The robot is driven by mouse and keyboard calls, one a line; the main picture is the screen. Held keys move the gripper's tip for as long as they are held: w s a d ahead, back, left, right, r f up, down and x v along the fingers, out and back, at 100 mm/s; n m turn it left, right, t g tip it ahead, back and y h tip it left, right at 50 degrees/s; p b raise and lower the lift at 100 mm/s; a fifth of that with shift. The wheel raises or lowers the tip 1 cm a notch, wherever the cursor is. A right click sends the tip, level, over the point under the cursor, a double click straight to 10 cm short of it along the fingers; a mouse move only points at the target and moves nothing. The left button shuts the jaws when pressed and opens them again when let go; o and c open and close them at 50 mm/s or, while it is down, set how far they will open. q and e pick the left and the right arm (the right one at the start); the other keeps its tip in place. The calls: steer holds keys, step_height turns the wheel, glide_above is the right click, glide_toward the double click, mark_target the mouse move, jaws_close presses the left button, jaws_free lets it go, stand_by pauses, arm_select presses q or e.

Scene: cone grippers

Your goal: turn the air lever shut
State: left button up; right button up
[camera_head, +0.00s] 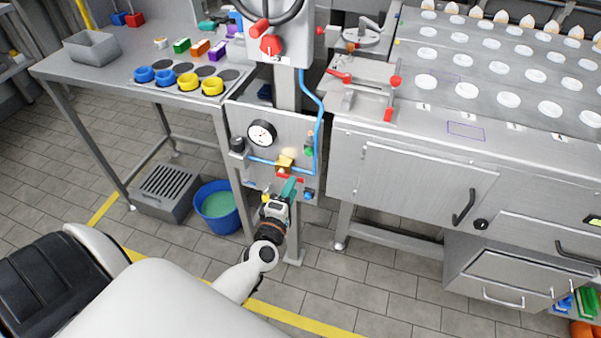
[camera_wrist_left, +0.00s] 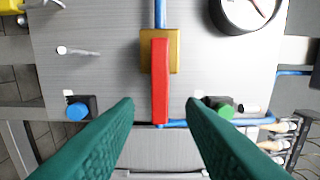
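The air lever is a red bar (camera_wrist_left: 160,85) on a brass valve block (camera_wrist_left: 174,50), fixed to a grey metal panel. In the left wrist view it runs straight down from the block, in line with the blue pipe (camera_wrist_left: 160,12) above. In the head view the brass block (camera_head: 285,161) shows above my left gripper (camera_head: 288,188), with a little red of the lever beside it. My left gripper's green fingers are open, one on each side of the lever's free end, with gaps on both sides. My right gripper is not in view.
A round gauge (camera_head: 262,133) sits above the valve. Blue (camera_wrist_left: 77,108) and green (camera_wrist_left: 224,108) fittings lie on either side of the lever in the wrist view. A blue bucket (camera_head: 217,206) and grey crate (camera_head: 166,190) stand on the floor to the left. A steel cabinet (camera_head: 400,185) is at the right.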

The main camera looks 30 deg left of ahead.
arm_select(q)
steer(key=x, duration=0.6)
steer(key=shift+w, duration=0.15)
steer(key=shift+c, duration=0.2)
jaws_close()
